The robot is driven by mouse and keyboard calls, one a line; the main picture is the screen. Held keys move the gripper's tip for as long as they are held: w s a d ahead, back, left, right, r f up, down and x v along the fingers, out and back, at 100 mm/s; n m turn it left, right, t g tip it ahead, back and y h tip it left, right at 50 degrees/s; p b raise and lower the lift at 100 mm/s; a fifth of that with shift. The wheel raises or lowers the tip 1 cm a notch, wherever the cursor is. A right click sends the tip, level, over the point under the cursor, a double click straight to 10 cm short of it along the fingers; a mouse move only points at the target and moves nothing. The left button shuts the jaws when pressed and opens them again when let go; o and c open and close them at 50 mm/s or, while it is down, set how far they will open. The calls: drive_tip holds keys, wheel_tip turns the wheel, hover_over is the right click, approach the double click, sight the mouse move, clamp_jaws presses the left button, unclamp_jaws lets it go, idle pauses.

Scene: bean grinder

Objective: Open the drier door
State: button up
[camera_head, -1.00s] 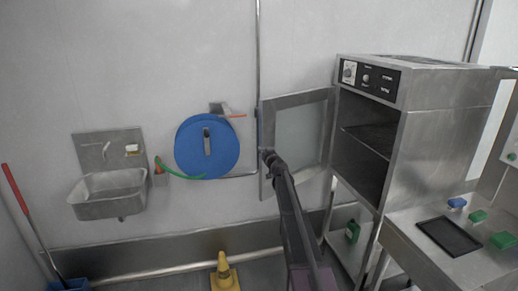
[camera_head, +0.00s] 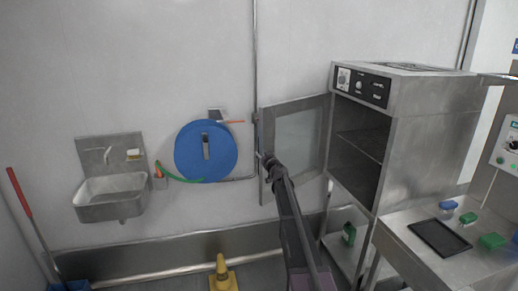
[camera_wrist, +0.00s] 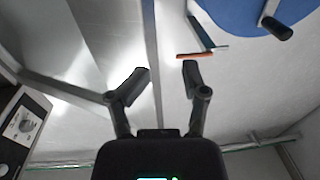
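The drier (camera_head: 418,130) is a tall steel cabinet on the right, its dark chamber (camera_head: 360,145) exposed. Its door (camera_head: 268,186), a grey frame with a glass pane, stands swung wide to the left, near the wall. My gripper (camera_head: 266,158) is at the door's outer left edge. In the wrist view the two fingers of my gripper (camera_wrist: 164,78) are apart with nothing clearly held between them. The drier's control panel (camera_wrist: 24,128) shows at lower left there. Whether a finger touches the door cannot be told.
A blue hose reel (camera_head: 190,155) and a steel sink (camera_head: 112,195) are on the wall to the left. A yellow cone (camera_head: 222,275) stands on the floor. A steel table (camera_head: 400,240) with a black tray (camera_head: 440,238) and green and blue items is at right.

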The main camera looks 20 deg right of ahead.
drive_tip(key=shift+s, duration=0.2)
drive_tip(key=s+a+f+m+g+h, duration=0.2)
drive_tip(key=s+f+g, duration=0.15)
drive_tip(key=s, duration=0.45)
drive_tip(key=s+a+f+m+g+h, duration=0.1)
drive_tip(key=s+f+m+g+h, duration=0.2)
drive_tip(key=s, duration=0.5)
drive_tip(key=s+a+f+m+g+h, duration=0.1)
drive_tip(key=s+a+f+g+h, duration=0.2)
drive_tip(key=s, duration=0.5)
drive_tip(key=s+a+f+n+g+y, duration=0.2)
drive_tip(key=s+a, duration=0.3)
drive_tip(key=s, duration=0.3)
drive_tip(key=s+a+f+n+g+y, duration=0.2)
drive_tip(key=s+a+f+g+y, duration=0.1)
drive_tip(key=s, duration=0.6)
drive_tip(key=s+a+f+n+g+y, duration=0.1)
drive_tip(key=s+a+f+g+y, duration=0.1)
drive_tip(key=s+a, duration=0.4)
drive_tip(key=s+f+g, duration=0.1)
drive_tip(key=s+f, duration=0.1)
drive_tip(key=s, duration=0.1)
drive_tip(key=shift+s+a+f+n+g, duration=0.15)
drive_tip(key=shift+a+f+n+g, duration=0.05)
drive_tip(key=shift+a+n+g, duration=0.2)
drive_tip(key=shift+s+d, duration=0.1)
